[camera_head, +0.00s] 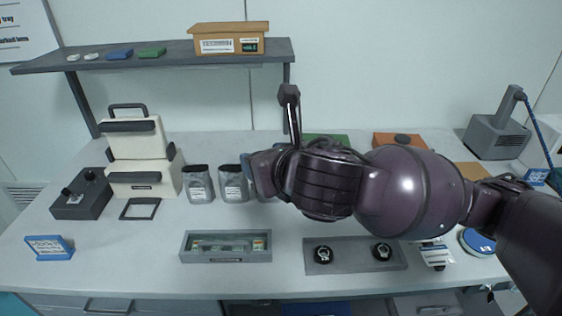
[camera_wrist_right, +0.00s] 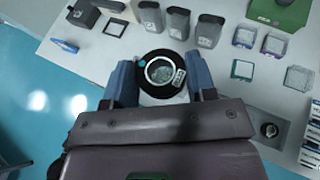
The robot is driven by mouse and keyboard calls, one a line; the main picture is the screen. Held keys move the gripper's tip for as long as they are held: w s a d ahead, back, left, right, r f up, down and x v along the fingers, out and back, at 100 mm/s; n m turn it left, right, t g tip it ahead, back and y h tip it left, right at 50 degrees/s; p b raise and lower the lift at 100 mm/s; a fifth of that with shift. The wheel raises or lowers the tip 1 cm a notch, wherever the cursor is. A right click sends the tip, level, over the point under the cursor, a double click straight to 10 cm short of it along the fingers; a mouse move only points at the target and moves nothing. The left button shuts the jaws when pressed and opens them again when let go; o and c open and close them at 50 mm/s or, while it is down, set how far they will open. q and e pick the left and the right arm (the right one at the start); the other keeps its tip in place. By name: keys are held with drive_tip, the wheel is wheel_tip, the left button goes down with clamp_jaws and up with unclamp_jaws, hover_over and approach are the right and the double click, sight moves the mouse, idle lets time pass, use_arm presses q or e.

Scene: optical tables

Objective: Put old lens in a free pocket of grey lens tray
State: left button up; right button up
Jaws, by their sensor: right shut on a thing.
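My right gripper (camera_wrist_right: 163,85) is shut on a black round lens mount (camera_wrist_right: 150,84) with a pale glass centre and a small label, seen between its blue fingers in the wrist view. In the head view this gripper (camera_head: 262,174) hangs over the table, and the held lens is hidden. A grey open tray (camera_head: 226,257) with small items inside stands at the front. To its right lies a flat grey plate (camera_head: 353,262) bearing two black round mounts; part of it shows in the wrist view (camera_wrist_right: 248,118). I cannot tell which is the lens tray. My left gripper is out of view.
Grey pouches (camera_head: 199,184) stand behind the front tray, close to my right gripper. A white case (camera_head: 142,165), a dark box (camera_head: 80,197) and a blue sign (camera_head: 49,247) are at left. A shelf (camera_head: 170,57) is above.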

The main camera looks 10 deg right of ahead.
drive_tip(key=w+a+m+h, duration=0.3)
drive_tip(key=w+a+h, duration=0.15)
drive_tip(key=a, duration=0.35)
drive_tip(key=s+d+f+n+g+y, duration=0.1)
drive_tip(key=d+f+n+g+y, duration=0.1)
drive_tip(key=f+n+g+y, duration=0.3)
drive_tip(key=s+d+f+n+g+y, duration=0.1)
drive_tip(key=d+f+n+g+y, duration=0.2)
drive_tip(key=f+n+g+y, duration=0.3)
drive_tip(key=n+y, duration=0.3)
drive_tip(key=n, duration=0.2)
drive_tip(key=shift+s+d+f+n+g, duration=0.15)
drive_tip(key=shift+s+d+n+g, duration=0.1)
drive_tip(key=shift+s+n+g, duration=0.15)
idle(0.6)
drive_tip(key=shift+f, duration=0.1)
